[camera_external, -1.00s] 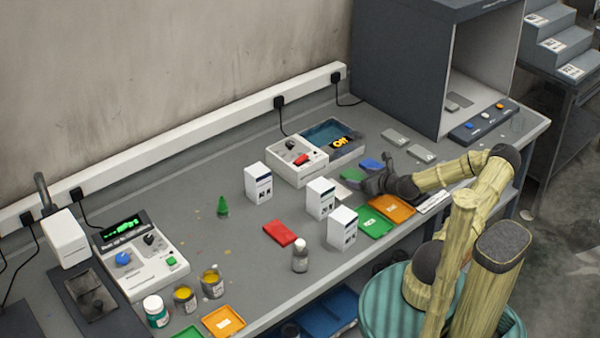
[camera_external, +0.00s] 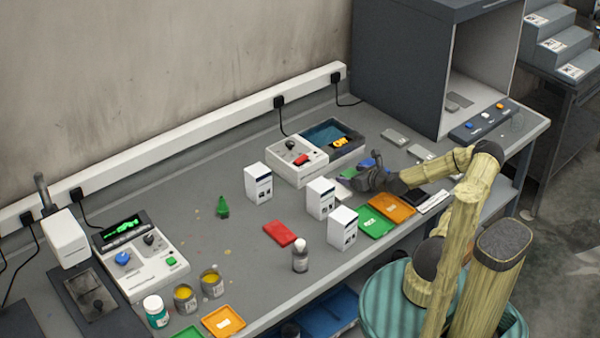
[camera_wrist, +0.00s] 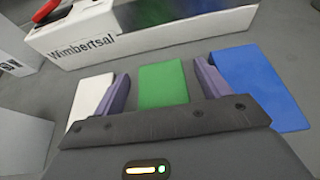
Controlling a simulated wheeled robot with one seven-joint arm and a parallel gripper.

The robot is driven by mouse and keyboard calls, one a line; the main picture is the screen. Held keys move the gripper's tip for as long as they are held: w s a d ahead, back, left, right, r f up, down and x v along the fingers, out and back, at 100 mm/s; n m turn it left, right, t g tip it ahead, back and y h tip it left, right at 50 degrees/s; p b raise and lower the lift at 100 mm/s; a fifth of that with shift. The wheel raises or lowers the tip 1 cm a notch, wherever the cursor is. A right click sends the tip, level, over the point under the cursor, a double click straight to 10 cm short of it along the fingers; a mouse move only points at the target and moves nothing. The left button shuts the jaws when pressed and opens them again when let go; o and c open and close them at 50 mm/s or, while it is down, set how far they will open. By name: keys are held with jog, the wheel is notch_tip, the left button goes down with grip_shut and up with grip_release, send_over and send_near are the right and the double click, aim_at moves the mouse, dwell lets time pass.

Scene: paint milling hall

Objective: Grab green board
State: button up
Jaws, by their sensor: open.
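The green board (camera_wrist: 163,86) lies flat on the bench and shows in the wrist view between the two fingers of my gripper (camera_wrist: 160,92). A white board (camera_wrist: 90,92) lies to its left and a blue board (camera_wrist: 258,88) to its right. My gripper is open, with no finger visibly touching the green board; its height above the board is hard to tell. In the external view my gripper (camera_external: 362,182) is over the row of boards and mostly hides the green board (camera_external: 350,173).
A white device (camera_wrist: 130,30) marked "Wimbertsal" stands just beyond the boards; it also shows in the external view (camera_external: 297,165). White boxes (camera_external: 321,198), a green tray (camera_external: 376,222) and an orange tray (camera_external: 391,208) stand near my gripper.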

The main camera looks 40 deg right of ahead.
dwell(0.3)
jog(key=c, duration=1)
jog(key=shift+r, duration=0.1)
jog(key=shift+c, duration=0.2)
notch_tip(320, 180, up, 10)
jog(key=shift+b, duration=0.45)
